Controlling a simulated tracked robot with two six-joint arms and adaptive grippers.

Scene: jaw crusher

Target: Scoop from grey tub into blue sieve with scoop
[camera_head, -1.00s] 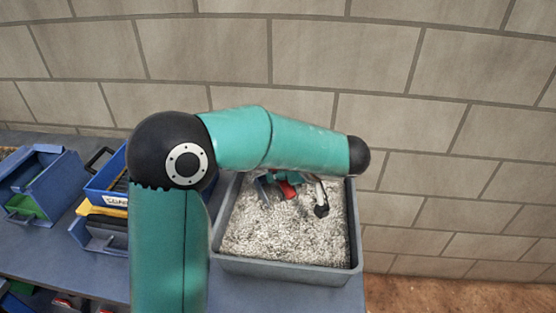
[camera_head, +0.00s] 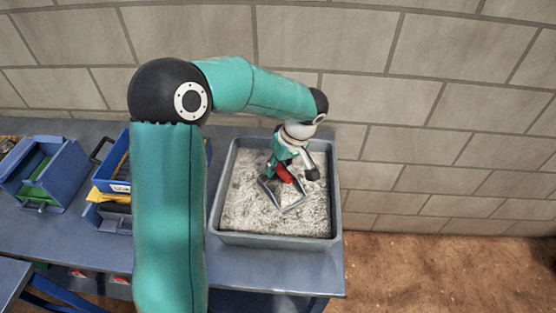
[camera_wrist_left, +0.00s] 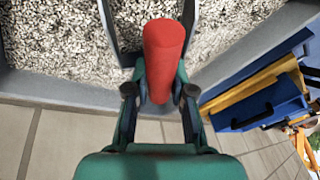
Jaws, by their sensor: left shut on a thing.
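The grey tub (camera_head: 275,240), filled with pale gravel, stands on the bench; its wall also crosses the left wrist view (camera_wrist_left: 60,88). My left gripper (camera_head: 281,163) is over the tub, shut on the red handle of the scoop (camera_head: 286,174). The handle fills the middle of the left wrist view (camera_wrist_left: 163,60), between the fingers. The scoop's metal pan is at the gravel's surface; I cannot tell how deep it sits or whether it holds gravel. A blue container with a black handle, likely the blue sieve (camera_head: 107,178), is partly hidden behind my left arm. My right gripper is out of view.
A blue box with a green inside (camera_head: 48,172) stands at the far left. A block wall (camera_head: 420,110) rises behind the bench. The bench's right edge is just beyond the tub.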

